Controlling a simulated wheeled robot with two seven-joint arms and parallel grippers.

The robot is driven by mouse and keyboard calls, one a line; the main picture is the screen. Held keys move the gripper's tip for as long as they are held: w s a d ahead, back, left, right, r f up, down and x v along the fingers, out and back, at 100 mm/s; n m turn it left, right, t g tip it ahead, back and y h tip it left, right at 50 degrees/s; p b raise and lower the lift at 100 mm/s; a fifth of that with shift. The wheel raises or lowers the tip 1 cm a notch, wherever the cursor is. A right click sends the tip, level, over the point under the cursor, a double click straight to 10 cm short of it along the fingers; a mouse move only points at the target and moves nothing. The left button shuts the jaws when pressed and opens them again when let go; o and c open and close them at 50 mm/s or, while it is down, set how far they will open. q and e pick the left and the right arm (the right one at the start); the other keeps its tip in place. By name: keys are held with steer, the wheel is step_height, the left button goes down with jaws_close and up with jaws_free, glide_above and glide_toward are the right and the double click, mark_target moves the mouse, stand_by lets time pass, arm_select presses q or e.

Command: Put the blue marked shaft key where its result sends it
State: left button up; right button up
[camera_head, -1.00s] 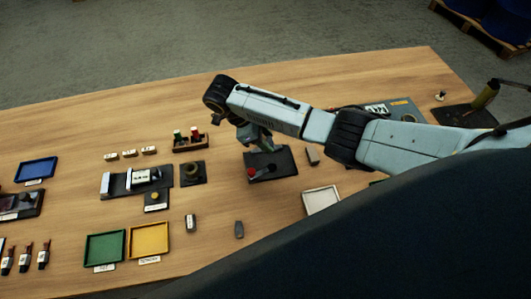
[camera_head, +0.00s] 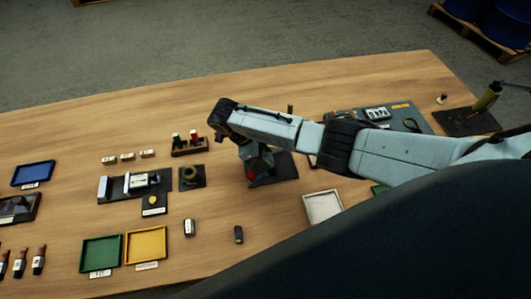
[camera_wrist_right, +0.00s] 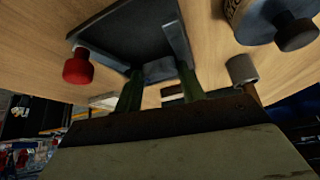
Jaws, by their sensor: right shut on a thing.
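My right gripper (camera_head: 257,172) is at the black fixture with a red knob (camera_head: 251,176), reaching down over it. In the right wrist view its two greenish fingers (camera_wrist_right: 160,80) stand in front of the black fixture (camera_wrist_right: 130,35), with the red knob (camera_wrist_right: 77,67) to their left. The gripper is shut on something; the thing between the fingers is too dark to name. I cannot make out a blue mark on any key. My left gripper is not in view.
A green tray (camera_head: 83,255), a yellow tray (camera_head: 128,250), a blue tray (camera_head: 34,162) and a white tray (camera_head: 322,194) stand on the table. A dark measuring fixture (camera_head: 117,188) and a rack with red and green pieces (camera_head: 190,150) are left of the gripper. The front middle is mostly clear.

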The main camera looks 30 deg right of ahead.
steer(key=shift+s+a+f, duration=0.1)
steer(key=shift+s+f, duration=0.1)
steer(key=shift+f, duration=0.1)
steer(key=o, duration=0.8)
steer(key=shift+f, duration=0.1)
steer(key=o, duration=0.3)
steer(key=shift+f, duration=0.1)
steer(key=p+v, duration=0.1)
steer(key=v, duration=0.3)
steer(key=p+v, duration=0.1)
steer(key=v, duration=0.4)
steer(key=p+v, duration=0.1)
steer(key=v, duration=0.3)
steer(key=shift+w+d+r, duration=0.1)
steer(key=shift+d+r, duration=0.2)
steer(key=shift+r, duration=0.1)
